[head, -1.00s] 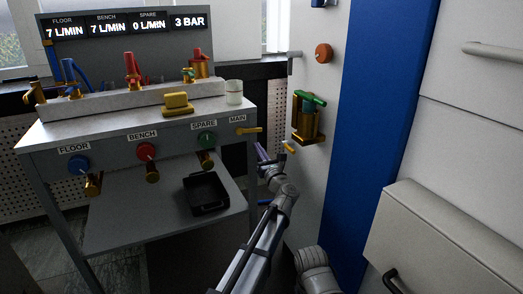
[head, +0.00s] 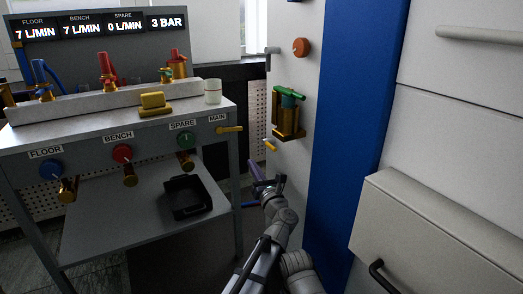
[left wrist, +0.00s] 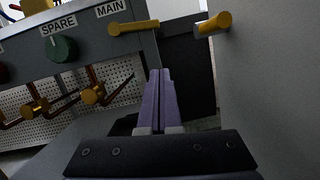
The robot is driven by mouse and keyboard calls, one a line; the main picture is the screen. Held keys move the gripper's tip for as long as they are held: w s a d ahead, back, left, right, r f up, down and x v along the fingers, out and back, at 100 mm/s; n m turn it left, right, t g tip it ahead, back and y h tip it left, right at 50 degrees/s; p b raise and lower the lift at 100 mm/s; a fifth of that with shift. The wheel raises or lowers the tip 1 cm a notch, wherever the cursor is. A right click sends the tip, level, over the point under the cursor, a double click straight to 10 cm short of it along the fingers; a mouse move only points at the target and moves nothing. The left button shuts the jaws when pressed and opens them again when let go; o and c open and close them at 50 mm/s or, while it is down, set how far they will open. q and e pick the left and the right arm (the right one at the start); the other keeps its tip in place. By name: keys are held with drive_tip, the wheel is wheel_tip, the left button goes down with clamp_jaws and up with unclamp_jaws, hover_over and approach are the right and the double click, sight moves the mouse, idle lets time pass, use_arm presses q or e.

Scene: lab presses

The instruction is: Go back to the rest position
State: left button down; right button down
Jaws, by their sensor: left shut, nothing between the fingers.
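My left gripper (head: 257,180) has purple fingers and is beside the right end of the bench, below the yellow MAIN lever (head: 229,129). In the left wrist view its fingers (left wrist: 160,84) are pressed together with nothing between them. The MAIN lever also shows in that view (left wrist: 134,27), ahead of the fingertips and apart from them. A second yellow lever (head: 270,145) on the white panel also shows in the wrist view (left wrist: 214,24). My right gripper is not in view.
The grey bench (head: 100,146) carries red, blue and green knobs, and a black tray (head: 187,196) sits on its lower shelf. A blue panel (head: 348,120) and a cream box (head: 430,235) stand on the right. A brass fitting with a green handle (head: 288,112) is on the white panel.

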use_arm(q)
drive_tip(key=d+f+m+t+h, duration=0.1)
drive_tip(key=d+f+m+h, duration=0.15)
drive_tip(key=m+h, duration=0.5)
drive_tip(key=d+f+m+h, duration=0.1)
drive_tip(key=d+m+h, duration=0.3)
drive_tip(key=m, duration=0.6)
drive_tip(key=s+f+m+g+h, duration=0.4)
drive_tip(key=f+m+g, duration=0.2)
drive_tip(key=f+m, duration=0.4)
drive_tip(key=s+a+f+m+g+y, duration=0.2)
drive_tip(key=s+a+f+m+g, duration=0.25)
drive_tip(key=s, duration=0.35)
drive_tip(key=s+a+f+m+g+y, duration=0.2)
drive_tip(key=s+a+f+m+g, duration=0.25)
drive_tip(key=s, duration=0.35)
drive_tip(key=s+a+f+m+g+y, duration=0.2)
drive_tip(key=s+a+f+m+g, duration=0.3)
drive_tip(key=s, duration=0.3)
drive_tip(key=s+d+r+m+p, duration=0.15)
drive_tip(key=d+r+p, duration=0.35)
drive_tip(key=r+p, duration=0.6)
drive_tip(key=s+d+r+m+p, duration=0.1)
drive_tip(key=s+d+r+p, duration=0.2)
drive_tip(key=d+r+p, duration=0.55)
wheel_tip(320, 180, up, 39)
drive_tip(key=a+p, duration=0.2)
drive_tip(key=p, duration=3.7)
drive_tip(key=shift+s+a, duration=0.15)
drive_tip(key=shift+a, duration=0.15)
